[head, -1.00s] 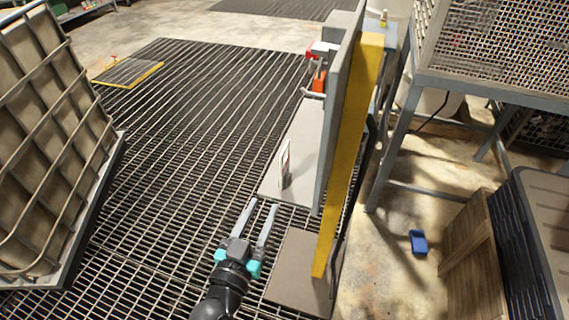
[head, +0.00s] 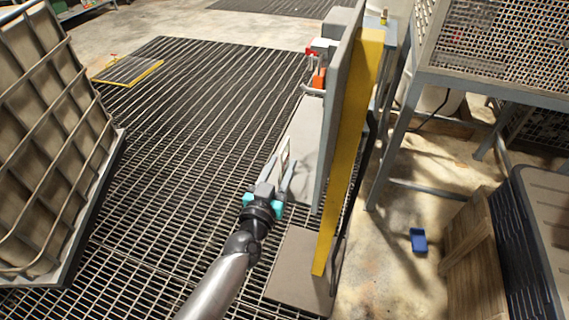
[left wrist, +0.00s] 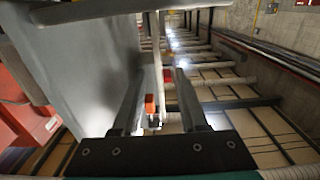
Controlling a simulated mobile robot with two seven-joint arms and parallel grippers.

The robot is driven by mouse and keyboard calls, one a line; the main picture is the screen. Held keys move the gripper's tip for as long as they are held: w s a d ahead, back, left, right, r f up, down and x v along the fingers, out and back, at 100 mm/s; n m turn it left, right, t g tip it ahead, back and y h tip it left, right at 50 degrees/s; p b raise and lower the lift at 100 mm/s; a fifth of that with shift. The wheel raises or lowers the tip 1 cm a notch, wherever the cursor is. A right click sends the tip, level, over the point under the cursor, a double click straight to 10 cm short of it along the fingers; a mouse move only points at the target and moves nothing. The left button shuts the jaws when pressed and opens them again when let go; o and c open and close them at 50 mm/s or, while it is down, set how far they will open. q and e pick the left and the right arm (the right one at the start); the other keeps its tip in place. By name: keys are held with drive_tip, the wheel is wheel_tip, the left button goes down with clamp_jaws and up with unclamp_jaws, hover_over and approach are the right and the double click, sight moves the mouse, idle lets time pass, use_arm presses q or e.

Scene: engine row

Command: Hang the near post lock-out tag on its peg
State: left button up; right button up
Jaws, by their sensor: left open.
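A small white tag (head: 286,148) stands upright by the grey post in the head view, seen nearly edge-on. My left gripper (head: 283,162) is open, with its two fingers reaching up to the tag, one on each side. I cannot tell whether either finger touches it. In the left wrist view, the open fingers (left wrist: 156,85) flank a thin pale upright strip (left wrist: 158,50) that looks like the tag's edge. The grey post (head: 336,90) with its yellow side (head: 352,140) stands just right of the gripper. I cannot make out the peg. My right gripper is out of view.
A red-handled fitting (head: 312,54) and an orange block (head: 318,80) sit farther up beside the post. A caged container (head: 50,150) stands left, a mesh-sided table (head: 490,90) right. Open grating (head: 190,130) spreads left of the post.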

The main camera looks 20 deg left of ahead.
use_arm(q)
drive_tip(key=shift+w, duration=1.35)
clamp_jaws()
